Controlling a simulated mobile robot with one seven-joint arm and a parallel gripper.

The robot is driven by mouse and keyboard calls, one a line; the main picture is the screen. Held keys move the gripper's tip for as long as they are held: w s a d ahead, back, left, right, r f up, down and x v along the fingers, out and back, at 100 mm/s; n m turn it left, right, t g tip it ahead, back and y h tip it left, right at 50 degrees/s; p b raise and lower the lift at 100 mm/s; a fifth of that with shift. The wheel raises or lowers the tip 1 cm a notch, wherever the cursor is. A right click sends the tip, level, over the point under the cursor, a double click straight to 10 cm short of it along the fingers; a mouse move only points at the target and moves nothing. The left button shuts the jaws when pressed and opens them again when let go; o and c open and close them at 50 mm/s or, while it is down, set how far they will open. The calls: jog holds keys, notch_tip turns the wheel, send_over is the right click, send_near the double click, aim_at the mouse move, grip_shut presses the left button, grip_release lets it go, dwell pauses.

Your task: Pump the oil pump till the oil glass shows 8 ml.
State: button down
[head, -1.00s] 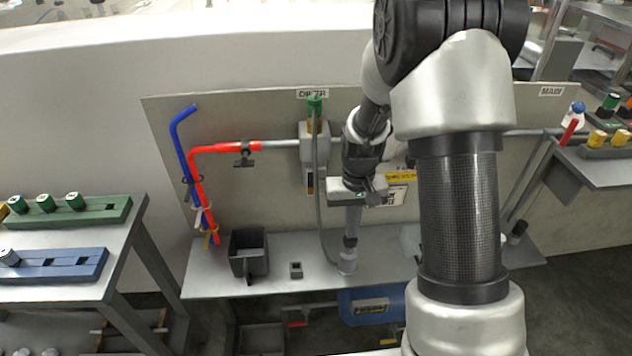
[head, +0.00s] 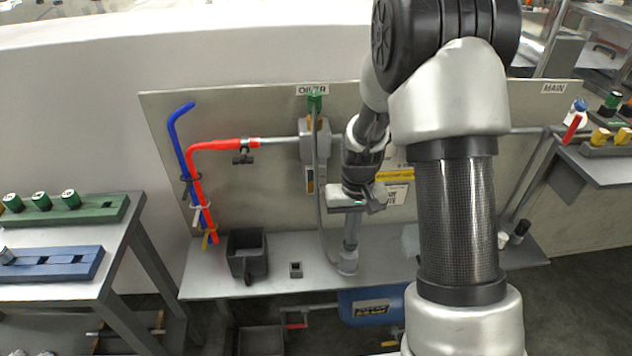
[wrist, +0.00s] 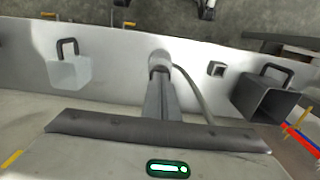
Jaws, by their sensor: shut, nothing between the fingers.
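The oil pump (head: 347,265) is a short light grey cylinder on the shelf below the oiler, with a grey hose beside it. My gripper (head: 350,240) points down over it, shut and empty, its fingertips at the pump's top. In the wrist view, my shut fingers (wrist: 161,85) reach to the round pump top (wrist: 159,58) and hide part of it. I cannot tell how far the plunger is down. The oiler (head: 309,148), with a green cap, is on the wall panel. A narrow upright glass (head: 309,180) shows under it; its level is too small to read.
A dark open bin (head: 247,257) and small square socket (head: 295,270) stand left of the pump. A pale translucent container (wrist: 70,72) is on its other side. Red and blue pipes (head: 203,190) rise at the left. The hose (wrist: 192,88) runs close to my fingers.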

jog(key=shift+f, duration=0.1)
jog(key=shift+r+p, duration=1.15)
jog(key=shift+r, duration=0.3)
jog(key=shift+f, duration=0.15)
jog(key=shift+f+b, duration=1)
jog(key=shift+f, duration=0.35)
jog(key=shift+r+p, duration=1.15)
jog(key=shift+r, duration=0.35)
notch_tip(320, 180, up, 6)
jog(key=p, duration=0.4)
